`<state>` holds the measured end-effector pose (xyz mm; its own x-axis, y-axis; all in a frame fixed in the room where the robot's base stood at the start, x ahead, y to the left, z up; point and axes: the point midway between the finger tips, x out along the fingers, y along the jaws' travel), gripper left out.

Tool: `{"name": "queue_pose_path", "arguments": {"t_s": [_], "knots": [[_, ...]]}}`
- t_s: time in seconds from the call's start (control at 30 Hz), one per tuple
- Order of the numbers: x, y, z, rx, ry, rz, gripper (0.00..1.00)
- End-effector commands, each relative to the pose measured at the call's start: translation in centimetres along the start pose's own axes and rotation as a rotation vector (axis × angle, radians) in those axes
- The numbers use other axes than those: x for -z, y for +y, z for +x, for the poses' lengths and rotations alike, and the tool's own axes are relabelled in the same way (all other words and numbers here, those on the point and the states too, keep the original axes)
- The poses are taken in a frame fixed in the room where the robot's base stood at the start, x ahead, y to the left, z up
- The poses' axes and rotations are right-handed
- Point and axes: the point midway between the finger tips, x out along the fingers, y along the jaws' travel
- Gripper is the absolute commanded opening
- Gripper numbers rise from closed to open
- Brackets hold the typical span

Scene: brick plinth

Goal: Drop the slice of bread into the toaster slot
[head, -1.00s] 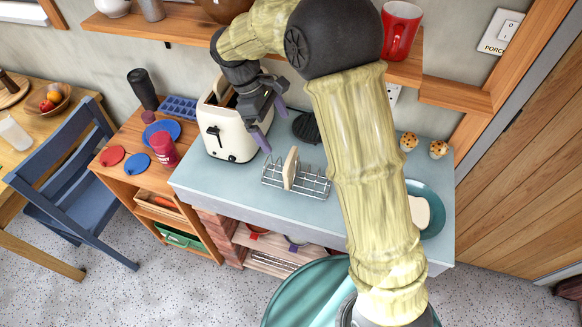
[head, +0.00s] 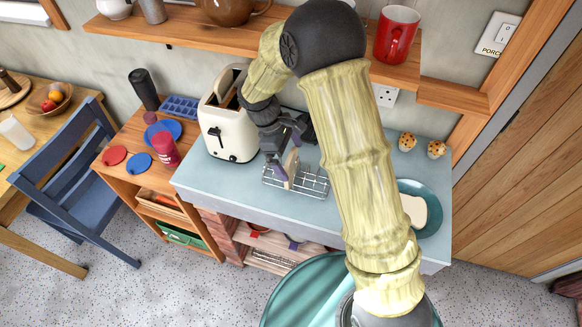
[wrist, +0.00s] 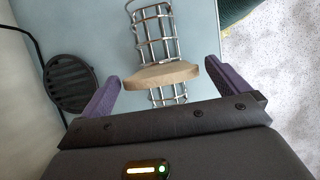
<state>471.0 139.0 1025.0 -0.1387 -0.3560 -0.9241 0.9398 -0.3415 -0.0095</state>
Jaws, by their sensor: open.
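A slice of bread (head: 291,168) stands upright in the wire toast rack (head: 317,182) on the blue-grey counter. In the wrist view the bread (wrist: 160,76) lies across the rack (wrist: 156,28), between the two purple fingers. My gripper (head: 285,163) is open, with its fingers either side of the bread in the wrist view (wrist: 160,88); a gap shows at each side. The cream toaster (head: 228,133) stands left of my gripper. Part of the toaster top is hidden by my arm.
A teal plate (head: 432,192) with another bread slice (head: 414,210) lies at the right, beside my arm. Two muffins sit behind it. A dark round trivet (wrist: 71,84) lies near the rack. The shelf (head: 180,33) with a red mug (head: 397,36) overhangs the counter's back.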

Motion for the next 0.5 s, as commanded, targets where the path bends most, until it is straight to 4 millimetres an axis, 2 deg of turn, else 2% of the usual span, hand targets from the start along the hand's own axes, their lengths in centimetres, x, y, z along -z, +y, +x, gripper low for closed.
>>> {"name": "queue_pose_path", "arguments": {"t_s": [0.13,0.4,0.5], "knots": [[0.2,0.0,1.0,0.003,-0.003,-0.002,1.0],[0.8,0.2,4.5,0.002,-0.003,0.0,1.0],[0.9,0.2,5.1,0.0,-0.001,0.0,1.0]]}}
